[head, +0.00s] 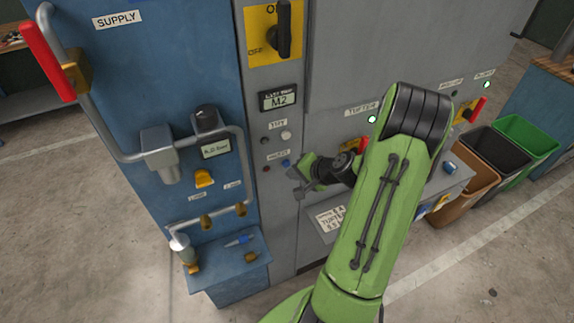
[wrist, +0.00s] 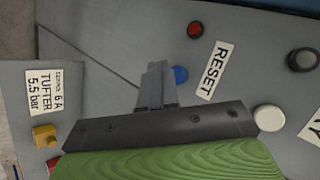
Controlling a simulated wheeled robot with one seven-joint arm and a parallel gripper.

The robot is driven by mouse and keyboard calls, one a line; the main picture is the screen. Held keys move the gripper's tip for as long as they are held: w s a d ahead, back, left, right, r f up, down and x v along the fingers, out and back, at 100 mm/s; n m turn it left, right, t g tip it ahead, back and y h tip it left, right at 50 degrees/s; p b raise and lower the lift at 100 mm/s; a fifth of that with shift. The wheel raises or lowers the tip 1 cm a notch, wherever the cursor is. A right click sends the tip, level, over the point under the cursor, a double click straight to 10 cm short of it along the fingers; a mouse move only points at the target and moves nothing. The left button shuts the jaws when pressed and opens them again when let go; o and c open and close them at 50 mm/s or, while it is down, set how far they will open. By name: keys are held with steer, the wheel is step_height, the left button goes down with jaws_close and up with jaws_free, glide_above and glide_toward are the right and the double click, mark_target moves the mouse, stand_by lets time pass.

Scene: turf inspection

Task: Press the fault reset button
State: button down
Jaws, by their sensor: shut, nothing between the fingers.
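The blue button (wrist: 180,75) is beside the RESET label (wrist: 212,71) on the grey panel, partly hidden by my fingers in the wrist view. It also shows in the head view (head: 286,162), under the small label. My gripper (wrist: 158,66) is shut and empty, its fingertips just left of the blue button in the wrist view. Whether they touch the panel I cannot tell. In the head view my gripper (head: 299,183) is below and right of the button.
Near the button are a red round part (wrist: 195,29), a white button (wrist: 269,118) and a dark knob (wrist: 302,59). A TUFTER plate (wrist: 45,92) and a yellow fitting (wrist: 45,135) lie left. A blue cabinet with pipes (head: 110,130) stands left in the head view.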

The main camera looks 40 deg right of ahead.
steer(key=s, duration=0.2)
steer(key=s+a+b, duration=0.1)
steer(key=s, duration=0.1)
steer(key=shift+s+a, duration=0.2)
steer(key=shift+s, duration=0.1)
stand_by(0.6)
steer(key=s+a+r+n+g, duration=0.1)
steer(key=a+r+n+g, duration=0.1)
steer(key=a+r+n, duration=0.45)
steer(key=s+a+r+n+g, duration=0.1)
steer(key=a+r+n+g, duration=0.25)
steer(key=a, duration=0.65)
steer(key=s+a+r+n+t+h, duration=0.1)
steer(key=s+a+r+n, duration=0.3)
steer(key=s, duration=0.7)
step_height(320, 180, up, 3)
steer(key=shift+s+a+r, duration=0.15)
steer(key=shift+s+a, duration=0.1)
steer(key=shift+a, duration=0.8)
